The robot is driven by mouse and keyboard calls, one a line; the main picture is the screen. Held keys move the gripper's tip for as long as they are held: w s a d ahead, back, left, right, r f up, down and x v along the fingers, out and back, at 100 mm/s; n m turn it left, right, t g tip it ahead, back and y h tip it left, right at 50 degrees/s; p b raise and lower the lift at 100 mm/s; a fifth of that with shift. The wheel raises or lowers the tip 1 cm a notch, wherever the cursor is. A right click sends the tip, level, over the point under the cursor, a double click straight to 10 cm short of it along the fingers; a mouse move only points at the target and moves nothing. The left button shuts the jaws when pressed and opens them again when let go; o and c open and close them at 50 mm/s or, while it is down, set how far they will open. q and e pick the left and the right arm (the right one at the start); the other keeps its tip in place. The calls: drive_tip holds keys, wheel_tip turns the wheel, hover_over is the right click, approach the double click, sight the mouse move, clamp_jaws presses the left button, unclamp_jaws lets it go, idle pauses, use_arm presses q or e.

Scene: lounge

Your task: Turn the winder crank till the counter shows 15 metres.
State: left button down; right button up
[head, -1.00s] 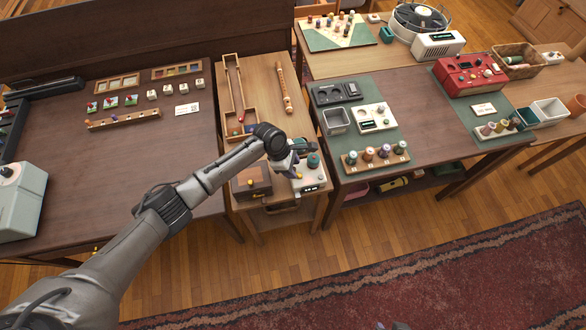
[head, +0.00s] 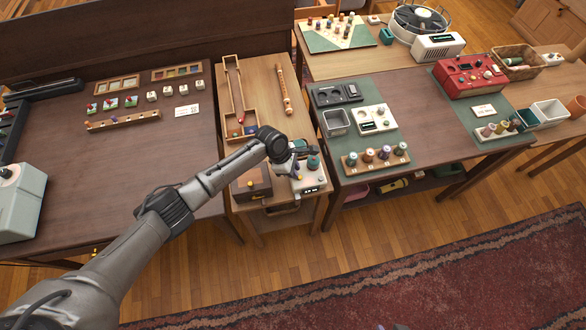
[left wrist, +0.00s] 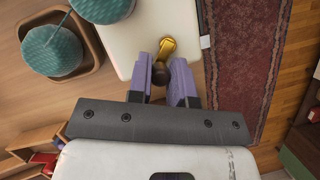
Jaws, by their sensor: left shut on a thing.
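The winder (head: 313,188) is a white box with a small dark counter on its front, at the front right of the small wooden table. The counter's digits are too small to read. A teal yarn ball (left wrist: 102,8) sits on the winder. My left gripper (left wrist: 162,78) is shut on the dark knob (left wrist: 160,73) of the brass crank (left wrist: 167,48), one purple finger on each side. In the head view, my left gripper (head: 298,168) is over the winder and partly hides it. My right gripper is not in view.
A second teal yarn ball (left wrist: 55,48) sits in a wooden tray (left wrist: 88,68) beside the winder, with a strand leading up from it. A brown wooden box (head: 252,185) stands left of the winder. A green-matted table with spools (head: 368,156) stands at the right.

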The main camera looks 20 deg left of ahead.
use_arm(q)
drive_tip(key=shift+r+p, duration=0.2)
drive_tip(key=shift+p, duration=0.4)
drive_tip(key=m+p, duration=0.1)
drive_tip(key=p, duration=0.1)
drive_tip(key=m+g+p, duration=0.1)
drive_tip(key=p, duration=0.1)
drive_tip(key=shift+w+d+r+p, duration=0.1)
drive_tip(key=shift+w+d+p, duration=0.05)
drive_tip(key=shift+w+p, duration=0.15)
drive_tip(key=shift+w+m, duration=0.1)
drive_tip(key=shift+m, duration=0.4)
drive_tip(key=shift+w+f+m+g, duration=0.1)
drive_tip(key=shift+f+m+g, duration=0.2)
drive_tip(key=shift+m, duration=0.1)
drive_tip(key=shift+w+d+f+m+g+b, duration=0.15)
drive_tip(key=shift+m+g+b, duration=0.15)
drive_tip(key=shift+m+b, duration=0.5)
drive_tip(key=m, duration=0.1)
drive_tip(key=m+b, duration=0.1)
drive_tip(key=m+g, duration=0.1)
drive_tip(key=shift+w+d+y, duration=0.15)
drive_tip(key=shift+w+y, duration=0.1)
drive_tip(key=shift+y, duration=0.05)
drive_tip(key=shift+w+d+m+g+b, duration=0.15)
drive_tip(key=shift+m+g+b, duration=0.15)
drive_tip(key=shift+m+b, duration=0.65)
drive_tip(key=shift+r+m, duration=0.2)
drive_tip(key=shift+m, duration=0.05)
drive_tip(key=shift+y, duration=0.3)
